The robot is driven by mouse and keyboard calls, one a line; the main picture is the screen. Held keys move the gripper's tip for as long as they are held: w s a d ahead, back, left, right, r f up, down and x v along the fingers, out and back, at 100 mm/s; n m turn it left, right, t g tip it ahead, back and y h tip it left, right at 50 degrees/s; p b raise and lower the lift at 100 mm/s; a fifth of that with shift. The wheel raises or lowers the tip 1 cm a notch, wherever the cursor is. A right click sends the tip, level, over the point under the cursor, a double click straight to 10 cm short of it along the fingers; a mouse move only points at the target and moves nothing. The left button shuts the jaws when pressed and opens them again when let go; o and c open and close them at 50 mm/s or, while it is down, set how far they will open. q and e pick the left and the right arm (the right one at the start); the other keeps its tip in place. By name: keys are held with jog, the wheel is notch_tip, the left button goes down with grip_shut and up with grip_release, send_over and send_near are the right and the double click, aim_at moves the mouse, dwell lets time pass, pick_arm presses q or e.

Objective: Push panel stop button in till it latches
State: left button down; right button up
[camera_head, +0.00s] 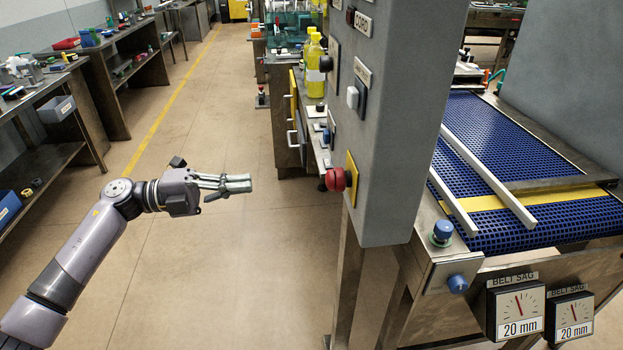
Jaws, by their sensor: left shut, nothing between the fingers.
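The red stop button (336,180) sits on a yellow plate (351,178) on the left face of the grey panel (392,120), low down. It stands out from the plate; I cannot tell whether it is latched. My left gripper (248,183) is shut and empty. It points right toward the button at about the same picture height, with a clear gap between its fingertips and the button. My right gripper is not in view.
A blue mesh conveyor (500,150) with white guide rails lies right of the panel. Blue knobs (443,231) and belt sag gauges (516,310) are at its front. A yellow bottle (314,68) stands behind the panel. Benches (110,70) line the left; the floor between is clear.

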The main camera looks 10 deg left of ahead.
pick_arm(q)
jog(key=shift+s+r+m+g, duration=0.25)
jog(key=shift+s+m+g, duration=0.1)
jog(key=shift+m+g, duration=0.05)
jog(key=p, duration=0.5)
send_near(326, 179)
jog(key=x, duration=0.6)
jog(key=shift+d+r, duration=0.2)
jog(key=shift+d, duration=0.05)
jog(key=shift+d+f, duration=0.15)
jog(key=shift+d, duration=0.25)
